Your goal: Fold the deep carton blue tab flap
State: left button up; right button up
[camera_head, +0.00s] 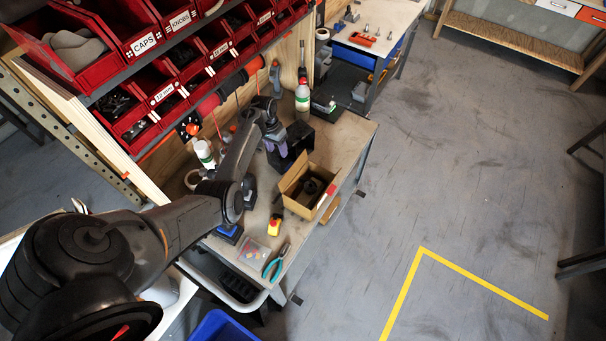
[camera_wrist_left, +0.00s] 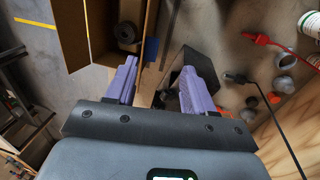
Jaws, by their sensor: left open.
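An open brown carton (camera_head: 291,201) stands on the workbench in the head view, with a dark round spool-like part (camera_head: 313,186) inside. A red tab (camera_head: 331,190) shows at its right side. In the left wrist view the carton (camera_wrist_left: 70,32) is at the upper left, and a blue tab (camera_wrist_left: 151,49) shows on its near flap. My left gripper (camera_head: 275,147) is above the bench, just behind and left of the carton. In the wrist view its two purple fingers (camera_wrist_left: 160,78) are spread, with the flap's tan edge visible between them. I cannot tell whether they touch it. My right gripper is not in view.
A black box (camera_head: 295,143) stands close behind the carton, near my left gripper. Teal-handled pliers (camera_head: 273,266) and a yellow-and-red item (camera_head: 274,225) lie in front. White bottles (camera_head: 205,153) and red bins (camera_head: 130,30) are along the back.

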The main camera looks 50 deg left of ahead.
aim_at(287, 170)
pick_arm(q)
jog(key=f+b, duration=0.2)
jog(key=f, duration=0.1)
jog(key=w+d+f+b, duration=0.1)
jog(key=f+b, duration=0.2)
jog(key=d+f+b, duration=0.1)
jog(key=f+b, duration=0.2)
jog(key=shift+w+d, duration=0.15)
jog(key=shift+d+f+b, duration=0.15)
jog(key=shift+f+b, duration=0.6)
jog(key=shift+b, duration=0.25)
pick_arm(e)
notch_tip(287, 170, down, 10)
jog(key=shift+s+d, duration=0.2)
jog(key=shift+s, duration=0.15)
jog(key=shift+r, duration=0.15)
pick_arm(q)
jog(key=c, duration=1)
